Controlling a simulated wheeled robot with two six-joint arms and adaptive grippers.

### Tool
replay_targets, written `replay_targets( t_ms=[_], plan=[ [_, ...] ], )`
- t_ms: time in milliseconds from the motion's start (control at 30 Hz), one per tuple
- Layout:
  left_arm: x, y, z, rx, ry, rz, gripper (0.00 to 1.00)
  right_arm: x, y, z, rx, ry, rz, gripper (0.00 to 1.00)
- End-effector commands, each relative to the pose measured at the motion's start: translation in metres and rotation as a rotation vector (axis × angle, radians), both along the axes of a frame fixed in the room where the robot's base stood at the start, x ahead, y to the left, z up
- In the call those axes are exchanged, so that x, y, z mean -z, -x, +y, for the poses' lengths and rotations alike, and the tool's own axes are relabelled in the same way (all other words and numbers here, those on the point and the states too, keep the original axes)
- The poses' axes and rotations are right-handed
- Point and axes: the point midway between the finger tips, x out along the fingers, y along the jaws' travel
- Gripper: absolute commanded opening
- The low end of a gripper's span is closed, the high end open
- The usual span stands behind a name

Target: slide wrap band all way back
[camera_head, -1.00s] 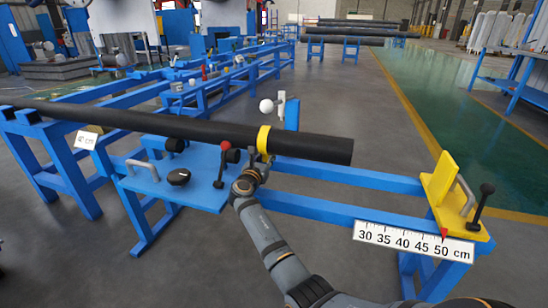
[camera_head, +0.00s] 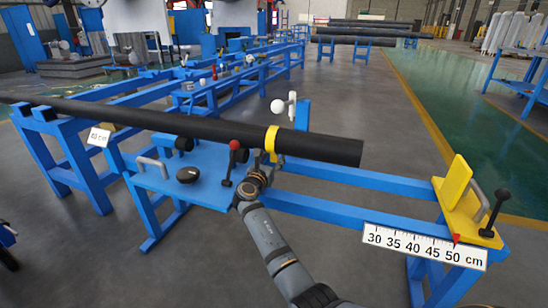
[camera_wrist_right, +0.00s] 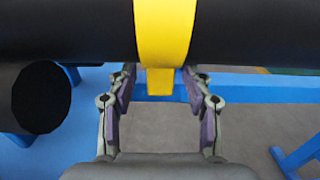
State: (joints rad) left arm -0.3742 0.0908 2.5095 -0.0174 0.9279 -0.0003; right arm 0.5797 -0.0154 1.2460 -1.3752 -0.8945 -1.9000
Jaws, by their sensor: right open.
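The yellow wrap band (camera_head: 272,139) is around the long black pipe (camera_head: 325,147), a short way in from the pipe's right end. A yellow tab hangs under the band and shows in the right wrist view (camera_wrist_right: 160,82). My right gripper (camera_head: 266,168) is just below the band. In the right wrist view its open fingers (camera_wrist_right: 160,85) stand on either side of the tab, with a gap on both sides. My left gripper is not in view.
A blue plate (camera_head: 205,165) with a red-knobbed lever (camera_head: 233,160) and a black knob (camera_head: 188,175) lies left of my right arm. A yellow stop (camera_head: 456,185) stands on the frame's right end above a centimetre scale (camera_head: 425,246). A white ball (camera_head: 278,106) is behind the pipe.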

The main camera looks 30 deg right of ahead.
Motion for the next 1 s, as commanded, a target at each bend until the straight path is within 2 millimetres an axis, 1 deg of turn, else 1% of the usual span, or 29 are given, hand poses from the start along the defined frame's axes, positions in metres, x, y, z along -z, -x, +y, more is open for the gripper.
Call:
replay_targets(
  t_ms=[100, 200, 333, 433, 1000],
  plan=[
    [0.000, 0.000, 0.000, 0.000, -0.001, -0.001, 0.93, 0.002, 0.016, 0.020, -0.002, -0.005, 0.000, 0.51],
    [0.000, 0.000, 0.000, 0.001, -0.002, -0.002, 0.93, 0.002, 0.028, 0.033, -0.001, -0.004, 0.001, 0.51],
    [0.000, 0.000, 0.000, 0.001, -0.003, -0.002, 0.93, 0.001, 0.037, 0.043, 0.000, -0.003, 0.000, 0.51],
    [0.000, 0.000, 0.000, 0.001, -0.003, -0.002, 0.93, 0.000, 0.039, 0.046, 0.000, -0.003, 0.000, 0.51],
    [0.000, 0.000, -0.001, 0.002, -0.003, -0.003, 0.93, 0.001, 0.039, 0.046, 0.000, -0.002, 0.001, 0.51]
  ],
)
